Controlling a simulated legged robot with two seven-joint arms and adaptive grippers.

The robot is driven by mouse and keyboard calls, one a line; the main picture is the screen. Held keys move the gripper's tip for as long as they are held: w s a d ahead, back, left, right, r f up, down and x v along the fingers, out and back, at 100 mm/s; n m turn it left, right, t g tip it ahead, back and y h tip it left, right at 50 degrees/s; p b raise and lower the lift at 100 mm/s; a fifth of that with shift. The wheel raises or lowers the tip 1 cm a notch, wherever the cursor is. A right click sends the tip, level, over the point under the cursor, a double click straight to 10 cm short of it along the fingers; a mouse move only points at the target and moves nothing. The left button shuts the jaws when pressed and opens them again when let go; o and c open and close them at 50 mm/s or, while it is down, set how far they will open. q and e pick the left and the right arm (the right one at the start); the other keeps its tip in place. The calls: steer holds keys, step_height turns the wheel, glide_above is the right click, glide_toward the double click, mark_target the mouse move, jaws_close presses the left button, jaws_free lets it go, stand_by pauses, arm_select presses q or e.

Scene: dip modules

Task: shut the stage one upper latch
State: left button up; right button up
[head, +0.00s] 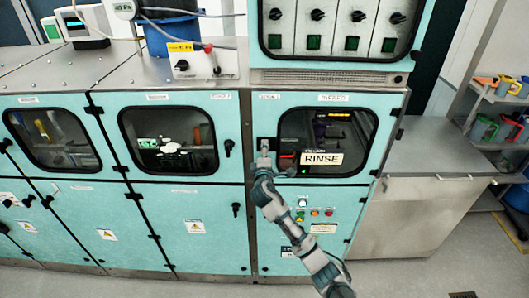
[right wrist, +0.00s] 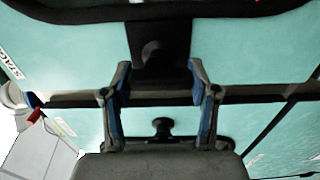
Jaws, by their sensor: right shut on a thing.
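My right gripper (head: 264,150) is up against the teal cabinet front, at the left edge of the door with the RINSE sign. In the right wrist view, the fingers (right wrist: 160,98) stand on either side of a dark latch knob (right wrist: 153,52), and the gripper is shut on it. The gripper covers most of this latch in the head view, so its angle is hard to tell. A second black latch (head: 229,147) is on the windowed door to the left, and another (head: 236,209) is below it. My left gripper is not in view.
The RINSE sign (head: 322,158) and a dark window are just right of my gripper. A panel of black knobs (head: 332,20) overhangs above. Small buttons (head: 314,212) sit on the lower door, close to my forearm. A second dark knob (right wrist: 162,127) shows between the finger bases.

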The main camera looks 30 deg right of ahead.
steer(key=shift+f, duration=0.35)
steer(key=o, duration=1)
steer(key=shift+c, duration=0.2)
steer(key=shift+o, duration=1)
steer(key=shift+w, duration=0.1)
steer(key=shift+w+d, duration=0.1)
steer(key=shift+r, duration=0.1)
steer(key=shift+s, duration=0.2)
steer(key=v, duration=1.1)
steer(key=shift+s, duration=0.2)
steer(key=shift+f, duration=0.2)
